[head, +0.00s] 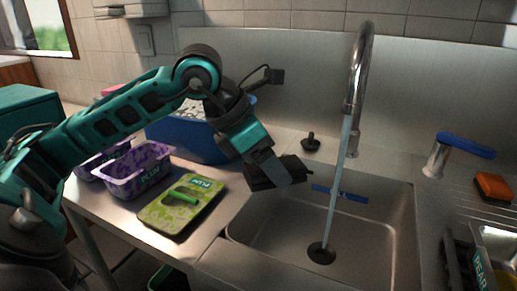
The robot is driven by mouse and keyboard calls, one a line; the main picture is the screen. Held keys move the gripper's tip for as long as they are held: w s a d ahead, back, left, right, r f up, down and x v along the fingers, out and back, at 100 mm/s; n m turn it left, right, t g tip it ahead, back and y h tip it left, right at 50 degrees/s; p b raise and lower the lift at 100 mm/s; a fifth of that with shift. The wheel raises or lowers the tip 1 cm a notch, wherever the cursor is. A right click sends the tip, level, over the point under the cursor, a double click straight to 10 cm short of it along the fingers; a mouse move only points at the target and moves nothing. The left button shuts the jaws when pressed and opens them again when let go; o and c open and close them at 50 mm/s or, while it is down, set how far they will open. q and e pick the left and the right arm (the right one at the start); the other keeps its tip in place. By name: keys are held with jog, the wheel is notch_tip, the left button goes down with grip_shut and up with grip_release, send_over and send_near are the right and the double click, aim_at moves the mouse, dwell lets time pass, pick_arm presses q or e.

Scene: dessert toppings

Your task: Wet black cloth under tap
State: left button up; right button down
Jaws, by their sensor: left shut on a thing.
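My left gripper (275,176) is shut on the black cloth (294,168), a dark folded piece around its fingertips. It holds the cloth above the back left part of the steel sink (287,232), left of the water stream. The tall curved tap (358,75) is running. Its thin stream of water (337,185) falls to the drain (321,253). The cloth and the stream are apart in the picture. The tap's blue lever (465,145) is at the right. My right gripper is not in view.
A dark plug (311,143) is behind the sink. An orange sponge (494,187) and PEAR tub (480,272) are right.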

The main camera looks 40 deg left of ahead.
aim_at(290, 161)
pick_arm(q)
jog(key=shift+w+d+f+p, duration=0.1)
jog(key=shift+w+d+p, duration=0.3)
jog(key=shift+w, duration=0.25)
jog(key=shift+w+d+f+p, duration=0.1)
jog(key=shift+w+d+p, duration=0.15)
jog(key=shift+w+p, duration=0.3)
jog(key=shift+w+d, duration=0.2)
jog(key=shift+w, duration=0.15)
jog(key=w+d+f+p, duration=0.1)
jog(key=w+d+f, duration=0.1)
jog(key=w, duration=0.4)
jog(key=shift+w+d+p, duration=0.3)
jog(key=shift+d+p, duration=0.1)
jog(key=shift+d, duration=0.25)
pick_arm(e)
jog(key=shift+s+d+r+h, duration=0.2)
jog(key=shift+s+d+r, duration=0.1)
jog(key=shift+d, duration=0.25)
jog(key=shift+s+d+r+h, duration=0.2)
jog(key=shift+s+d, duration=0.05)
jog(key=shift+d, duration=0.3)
pick_arm(q)
jog(key=shift+s, duration=0.1)
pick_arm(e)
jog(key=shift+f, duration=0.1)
